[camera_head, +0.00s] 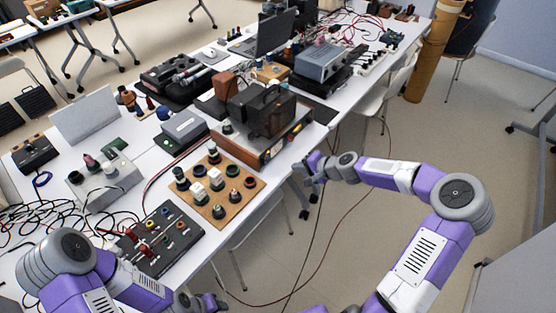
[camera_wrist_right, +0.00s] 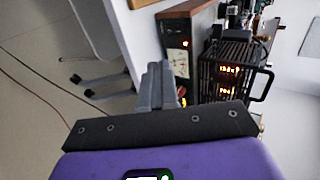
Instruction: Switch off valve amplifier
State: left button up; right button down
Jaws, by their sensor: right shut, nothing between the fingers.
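The valve amplifier (camera_head: 262,122) has a black cage and a wooden case. It stands at the front edge of the white table. In the right wrist view the amplifier (camera_wrist_right: 228,72) shows sideways, with orange glow inside its cage, a pale meter and a small orange light on its front panel. My right gripper (camera_head: 305,168) is shut and empty, just off the table edge in front of the amplifier. Its closed fingers (camera_wrist_right: 156,82) point toward the front panel and appear apart from it. My left gripper (camera_head: 212,302) is low at the bottom edge, its fingers unclear.
A wooden board with several knobs (camera_head: 219,190) lies left of the amplifier. A dark panel with coloured jacks (camera_head: 160,240) is nearer my left arm. A grey device (camera_head: 325,62) and a laptop (camera_head: 272,35) stand behind. Cables hang below the table edge over open floor.

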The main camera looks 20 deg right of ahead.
jog(key=shift+f, duration=0.1)
jog(key=b, duration=0.3)
send_near(265, 163)
jog(key=x, duration=0.5)
jog(key=shift+s+d+f, duration=0.15)
jog(key=shift+s+f, duration=0.1)
jog(key=shift+f, duration=0.05)
jog(key=shift+w+a+f, duration=0.1)
jog(key=shift+w+a, duration=0.3)
jog(key=shift+w, duration=0.35)
jog(key=shift+w+a+f+b, duration=0.1)
jog(key=shift+a+f+b, duration=0.1)
jog(key=shift+b, duration=0.1)
jog(key=shift+d+r, duration=0.1)
jog(key=shift+r, duration=0.1)
